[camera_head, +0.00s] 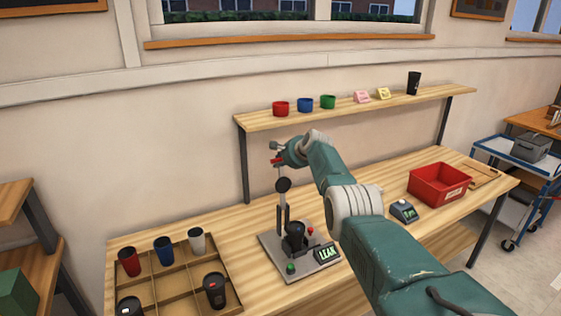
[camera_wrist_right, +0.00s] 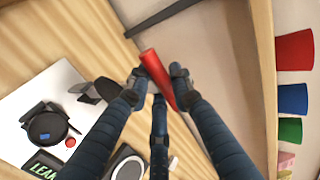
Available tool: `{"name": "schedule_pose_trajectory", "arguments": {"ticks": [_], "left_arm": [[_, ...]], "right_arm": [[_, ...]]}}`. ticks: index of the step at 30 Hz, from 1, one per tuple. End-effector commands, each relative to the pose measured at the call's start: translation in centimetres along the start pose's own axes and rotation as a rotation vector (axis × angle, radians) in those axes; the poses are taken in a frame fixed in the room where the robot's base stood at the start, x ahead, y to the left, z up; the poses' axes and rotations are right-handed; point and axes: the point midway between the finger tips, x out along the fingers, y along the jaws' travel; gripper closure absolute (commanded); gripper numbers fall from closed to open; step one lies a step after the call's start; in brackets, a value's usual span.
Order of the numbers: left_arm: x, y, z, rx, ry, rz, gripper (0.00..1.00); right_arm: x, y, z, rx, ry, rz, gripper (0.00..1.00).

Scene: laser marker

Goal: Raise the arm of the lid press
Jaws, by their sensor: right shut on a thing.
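The lid press (camera_head: 272,243) stands on the workbench on a grey base plate, with a black cup holder (camera_head: 296,240) and a small screen reading LEAK (camera_head: 327,253). Its arm (camera_head: 281,215) points steeply upward, with a black disc (camera_head: 283,185) partway up and a red handle (camera_head: 277,161) near the top. My right gripper (camera_head: 276,152) is at the handle. In the right wrist view its fingers (camera_wrist_right: 158,73) are shut on the red handle (camera_wrist_right: 152,62). My left gripper is not in view.
A shelf (camera_head: 350,112) with red, blue and green cups runs behind the right gripper, close to it. A divided tray (camera_head: 187,290) with several cups stands left of the press. A small scale-like device (camera_head: 404,212) and a red bin (camera_head: 440,184) are to the right.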

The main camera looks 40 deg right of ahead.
Motion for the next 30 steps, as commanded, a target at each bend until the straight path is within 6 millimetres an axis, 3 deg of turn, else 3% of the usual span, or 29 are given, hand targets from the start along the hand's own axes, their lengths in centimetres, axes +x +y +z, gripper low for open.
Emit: {"name": "schedule_pose_trajectory", "arguments": {"ticks": [9,10,13,30], "left_arm": [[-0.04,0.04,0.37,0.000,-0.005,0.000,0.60],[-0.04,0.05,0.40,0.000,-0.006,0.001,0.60],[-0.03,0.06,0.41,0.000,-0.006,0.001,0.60],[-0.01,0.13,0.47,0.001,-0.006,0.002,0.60]], "right_arm": [[-0.10,-0.34,0.10,0.001,-0.002,-0.005,1.00],[-0.09,-0.33,0.10,0.001,-0.002,-0.005,0.77],[-0.08,-0.29,0.10,0.001,-0.002,-0.004,0.60],[-0.81,-0.11,-0.21,-0.001,0.001,-0.003,0.60]]}}
